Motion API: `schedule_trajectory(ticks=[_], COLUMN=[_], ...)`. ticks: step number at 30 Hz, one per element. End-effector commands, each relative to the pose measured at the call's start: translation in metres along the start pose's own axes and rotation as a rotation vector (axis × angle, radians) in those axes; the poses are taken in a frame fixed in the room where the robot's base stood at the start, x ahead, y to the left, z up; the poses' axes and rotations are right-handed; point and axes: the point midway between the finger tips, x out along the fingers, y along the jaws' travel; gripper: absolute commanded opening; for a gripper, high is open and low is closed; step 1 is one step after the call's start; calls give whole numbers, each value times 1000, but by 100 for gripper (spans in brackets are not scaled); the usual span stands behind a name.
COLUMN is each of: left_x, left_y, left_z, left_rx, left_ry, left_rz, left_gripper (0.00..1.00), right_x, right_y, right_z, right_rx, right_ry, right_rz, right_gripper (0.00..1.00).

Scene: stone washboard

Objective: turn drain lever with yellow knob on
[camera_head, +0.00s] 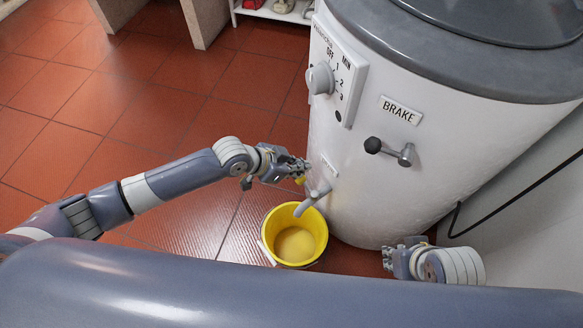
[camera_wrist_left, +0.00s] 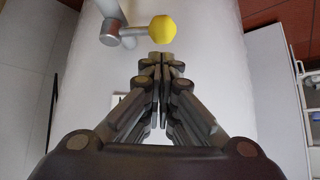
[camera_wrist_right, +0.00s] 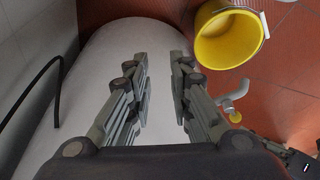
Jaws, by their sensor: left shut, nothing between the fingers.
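The drain lever (camera_wrist_left: 130,33) on the white washer (camera_head: 365,200) ends in a faceted yellow knob (camera_wrist_left: 161,29), seen past my left fingertips. In the head view the yellow knob (camera_head: 300,180) shows just below my left gripper (camera_head: 306,168), above the grey spout (camera_head: 313,199). My left gripper is shut and empty, its tips close to the knob; whether they touch it I cannot tell. My right gripper (camera_wrist_right: 160,57) is open and empty, low beside the washer. The knob also shows small in the right wrist view (camera_wrist_right: 235,117).
A yellow bucket (camera_head: 270,222) with yellowish contents stands on the red tiles under the spout. The washer carries a dial (camera_head: 320,78) and a black-knobbed brake lever (camera_head: 390,150). A black hose (camera_head: 520,185) runs at the right. Floor at the left is clear.

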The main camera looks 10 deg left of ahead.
Motion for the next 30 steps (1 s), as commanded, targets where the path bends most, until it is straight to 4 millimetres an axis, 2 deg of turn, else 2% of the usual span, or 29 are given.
schedule_trajectory(ticks=[1, 2, 6, 12, 18, 30], left_x=[16, 22, 31, 41, 43, 43], left_y=[1, 0, 0, 0, 0, 0], left_z=[2, 2, 0, 0, 0, 0], left_rx=[-1, -1, -1, 0, 0, -3], left_ry=[1, 1, 2, 1, 0, 1], left_rz=[1, 1, -1, 0, 0, -2], left_gripper=[0, 0, 0, 0, 0, 0], right_x=[8, 10, 10, 9, 8, 7], right_y=[-1, -1, -4, -6, -7, -7], right_z=[-5, -8, -33, -56, -62, -60], right_rx=[-1, -2, -5, -8, -9, -9], right_ry=[28, 43, 145, 238, 265, 254], right_rz=[-1, -1, -6, -11, -13, -12], right_gripper=[20, 20, 20, 20, 20, 20])
